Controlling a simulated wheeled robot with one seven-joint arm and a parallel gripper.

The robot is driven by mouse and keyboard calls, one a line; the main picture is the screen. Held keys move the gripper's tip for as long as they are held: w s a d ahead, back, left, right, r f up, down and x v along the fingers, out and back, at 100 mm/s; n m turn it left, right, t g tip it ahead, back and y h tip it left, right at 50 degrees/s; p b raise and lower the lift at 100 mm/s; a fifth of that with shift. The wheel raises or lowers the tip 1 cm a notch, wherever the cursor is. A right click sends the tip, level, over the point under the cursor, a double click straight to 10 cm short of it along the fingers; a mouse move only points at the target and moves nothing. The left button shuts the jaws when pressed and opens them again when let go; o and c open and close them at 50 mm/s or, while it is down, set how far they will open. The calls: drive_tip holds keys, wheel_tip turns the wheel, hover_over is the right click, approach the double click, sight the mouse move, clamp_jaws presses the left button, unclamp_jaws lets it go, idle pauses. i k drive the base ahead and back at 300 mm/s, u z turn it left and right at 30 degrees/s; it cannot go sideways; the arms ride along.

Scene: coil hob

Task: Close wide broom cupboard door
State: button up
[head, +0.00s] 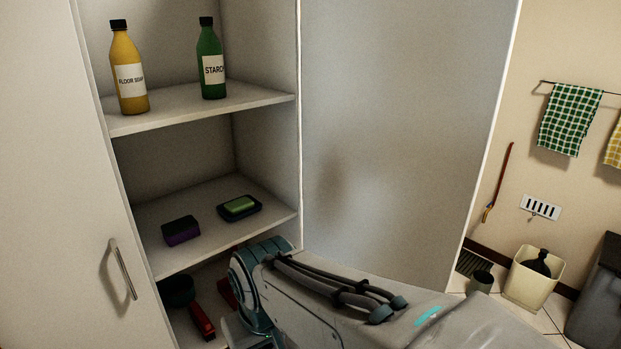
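The broom cupboard (205,107) stands open in the head view, its shelves showing. A wide pale grey door panel (400,120) stands swung out on the right side of the opening, its edge at the right facing the room. No handle shows on its visible face. A white door (50,180) with a metal bar handle (122,270) is on the left of the opening. My arm crosses the bottom of the view, in front of the wide door and the lower shelf. My gripper's fingers are not visible, and I cannot tell whether my arm touches the door.
Yellow (131,85) and green (211,68) bottles stand on the upper shelf. A purple sponge (181,231) and a soap dish (239,209) lie on the middle shelf. A red-handled brush (202,321) is below. A cream bin (533,281) stands beyond the door at right.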

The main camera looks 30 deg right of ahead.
sight(401, 99)
drive_tip(key=u, duration=2.65)
drive_tip(key=k, duration=2.9)
drive_tip(key=z, duration=1.4)
drive_tip(key=i, duration=0.5)
drive_tip(key=u, duration=0.05)
